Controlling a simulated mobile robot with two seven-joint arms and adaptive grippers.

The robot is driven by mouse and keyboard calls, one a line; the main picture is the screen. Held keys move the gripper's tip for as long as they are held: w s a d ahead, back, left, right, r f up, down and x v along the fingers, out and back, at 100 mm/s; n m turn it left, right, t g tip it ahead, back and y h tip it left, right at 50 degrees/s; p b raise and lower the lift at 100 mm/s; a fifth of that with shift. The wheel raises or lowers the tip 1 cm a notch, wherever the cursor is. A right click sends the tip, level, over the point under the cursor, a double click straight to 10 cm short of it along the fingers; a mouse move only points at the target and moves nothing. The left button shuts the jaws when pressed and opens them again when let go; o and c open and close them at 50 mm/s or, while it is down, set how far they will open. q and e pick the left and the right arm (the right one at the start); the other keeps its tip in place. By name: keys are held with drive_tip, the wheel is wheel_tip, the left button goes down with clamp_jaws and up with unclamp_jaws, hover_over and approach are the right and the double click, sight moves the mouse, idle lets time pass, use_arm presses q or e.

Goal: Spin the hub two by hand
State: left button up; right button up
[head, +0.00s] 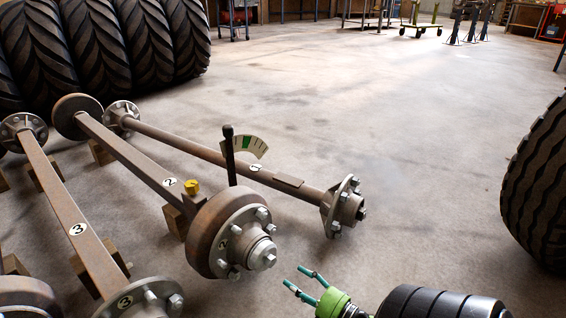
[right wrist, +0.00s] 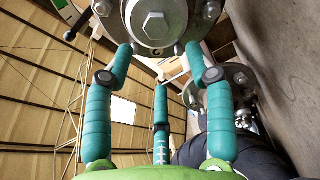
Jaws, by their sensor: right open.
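Hub two (head: 238,230) is a round brown drum with a bolted grey flange and a protruding centre cap, on the near end of axle 2 (head: 135,155). A label 2 is on its flange. My right gripper (head: 295,276), with teal fingers and a green body, is open and empty, to the lower right of the hub and apart from it in the head view. In the right wrist view, a bolted hub face with a hex centre (right wrist: 155,25), apparently hub two, lies ahead of the spread fingers (right wrist: 160,55). My left gripper is not in view.
Axle 1 (head: 210,150) lies behind and axle 3 (head: 70,220) at left. Big tyres (head: 100,45) stand back left, another (head: 540,190) at right. The floor between is clear.

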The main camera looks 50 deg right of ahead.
drive_tip(key=shift+s, duration=1.85)
